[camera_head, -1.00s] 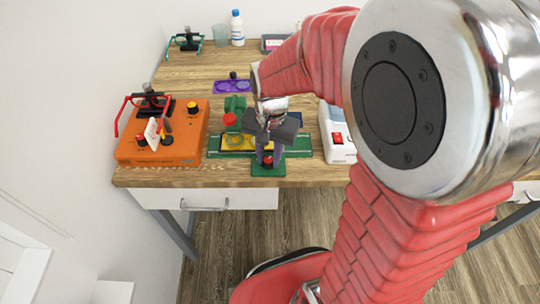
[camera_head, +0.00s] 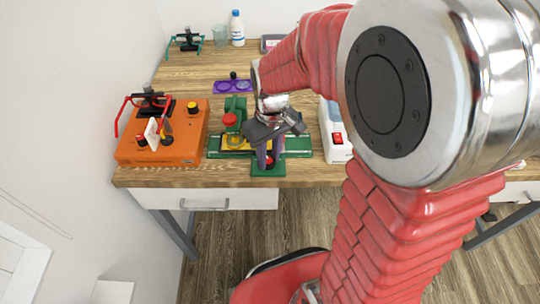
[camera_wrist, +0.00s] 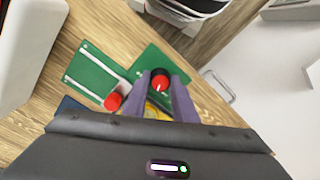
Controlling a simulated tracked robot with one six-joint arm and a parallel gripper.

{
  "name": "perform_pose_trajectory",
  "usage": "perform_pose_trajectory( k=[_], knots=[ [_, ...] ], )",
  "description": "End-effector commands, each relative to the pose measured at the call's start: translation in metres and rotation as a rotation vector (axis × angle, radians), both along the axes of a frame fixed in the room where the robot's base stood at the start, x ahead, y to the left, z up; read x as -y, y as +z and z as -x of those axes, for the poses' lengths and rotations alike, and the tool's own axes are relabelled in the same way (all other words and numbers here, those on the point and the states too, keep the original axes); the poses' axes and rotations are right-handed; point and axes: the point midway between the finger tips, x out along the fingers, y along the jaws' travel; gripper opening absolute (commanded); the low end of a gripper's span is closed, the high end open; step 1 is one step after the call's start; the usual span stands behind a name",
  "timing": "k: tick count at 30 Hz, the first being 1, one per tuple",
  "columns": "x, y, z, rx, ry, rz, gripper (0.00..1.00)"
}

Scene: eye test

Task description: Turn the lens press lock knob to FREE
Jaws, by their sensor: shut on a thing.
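The lens press is a green frame (camera_head: 297,145) with a yellow plate (camera_head: 234,142) and a red-topped part (camera_head: 229,120), at the table's front edge. Its red lock knob (camera_head: 269,160) sits on the front green plate. In the wrist view the knob (camera_wrist: 160,80) shows a dark ring and a small white mark. My gripper (camera_head: 267,158) points down with its purple fingers on both sides of the knob, shut on it. The gripper (camera_wrist: 161,84) also shows in the wrist view. No FREE lettering is readable. My gripper body hides part of the press.
A white device with a red switch (camera_head: 337,138) stands close on the right. A purple tray (camera_head: 234,87), a bottle (camera_head: 237,28) and a cup (camera_head: 220,36) are farther back.

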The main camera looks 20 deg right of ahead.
Motion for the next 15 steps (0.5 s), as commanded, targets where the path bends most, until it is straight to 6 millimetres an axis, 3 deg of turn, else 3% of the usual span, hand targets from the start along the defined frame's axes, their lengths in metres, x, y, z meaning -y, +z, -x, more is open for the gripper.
perform_pose_trajectory(
  k=[15],
  knots=[
    [0.0005,-0.0013,0.0027,-0.01,0.329,-0.001,0.03]
  ],
)
